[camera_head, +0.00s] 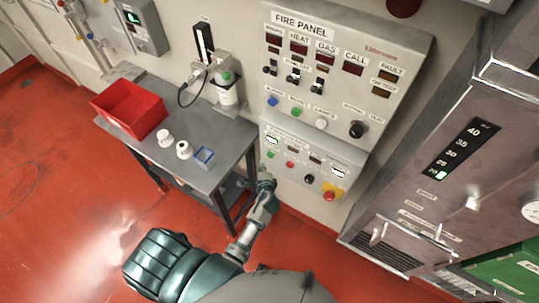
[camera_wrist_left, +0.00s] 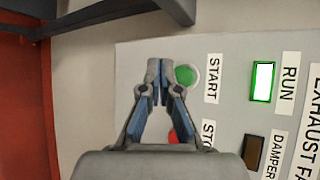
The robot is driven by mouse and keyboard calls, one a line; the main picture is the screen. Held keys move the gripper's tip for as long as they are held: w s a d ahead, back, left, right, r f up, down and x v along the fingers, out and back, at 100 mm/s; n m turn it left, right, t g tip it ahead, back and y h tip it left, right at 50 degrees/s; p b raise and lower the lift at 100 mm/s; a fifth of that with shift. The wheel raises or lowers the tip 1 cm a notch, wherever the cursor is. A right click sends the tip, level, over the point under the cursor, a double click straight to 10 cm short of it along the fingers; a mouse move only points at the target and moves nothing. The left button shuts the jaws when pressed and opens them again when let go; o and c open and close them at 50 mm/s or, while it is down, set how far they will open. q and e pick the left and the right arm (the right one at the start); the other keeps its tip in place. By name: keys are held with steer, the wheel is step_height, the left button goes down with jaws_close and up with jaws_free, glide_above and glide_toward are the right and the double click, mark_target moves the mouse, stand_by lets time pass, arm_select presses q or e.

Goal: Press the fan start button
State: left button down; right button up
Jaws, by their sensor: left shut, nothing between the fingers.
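The exhaust fan panel (camera_head: 312,150) is the lower box on the wall, and its grey face (camera_wrist_left: 130,65) fills much of the wrist view. The green START button (camera_wrist_left: 186,75) is round, and it also shows in the head view (camera_head: 271,155). The red stop button (camera_wrist_left: 173,137) is partly hidden behind a finger. The RUN lamp (camera_wrist_left: 262,82) is lit green. My left gripper (camera_head: 265,175) is shut and empty in front of the panel's lower left part. In the wrist view its fingertips (camera_wrist_left: 157,66) appear just left of START; whether they touch the panel cannot be told.
A fire panel (camera_head: 340,75) is above. A red emergency knob (camera_head: 329,195) is on the lower box. A metal cabinet (camera_head: 450,150) stands right.

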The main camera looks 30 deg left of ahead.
arm_select(q)
steer(key=shift+s+a, duration=0.1)
steer(key=shift+s, duration=0.9)
steer(key=s+d+f+n+g+h+b, duration=0.1)
steer(key=s+d+f+g+h, duration=0.1)
steer(key=s+f, duration=0.6)
steer(key=s+d+f+n+g+h+b, duration=0.1)
steer(key=s+d+f+n+h, duration=0.15)
steer(key=f, duration=0.95)
steer(key=s+d+f+n+g+h+b, duration=0.1)
steer(key=s+d+f+g, duration=0.15)
steer(key=s+f, duration=0.6)
steer(key=s+f+n+g+h+b, duration=0.1)
steer(key=s+f+n+g, duration=0.1)
steer(key=s+f, duration=0.6)
steer(key=s+a+f+n+g+h+b, duration=0.1)
steer(key=s+f+n, duration=0.4)
steer(key=s, duration=1.2)
step_height(320, 180, down, 4)
steer(key=shift+a+r+g+b, duration=0.1)
steer(key=shift+a+g+b, duration=0.05)
steer(key=shift+g+b, duration=0.4)
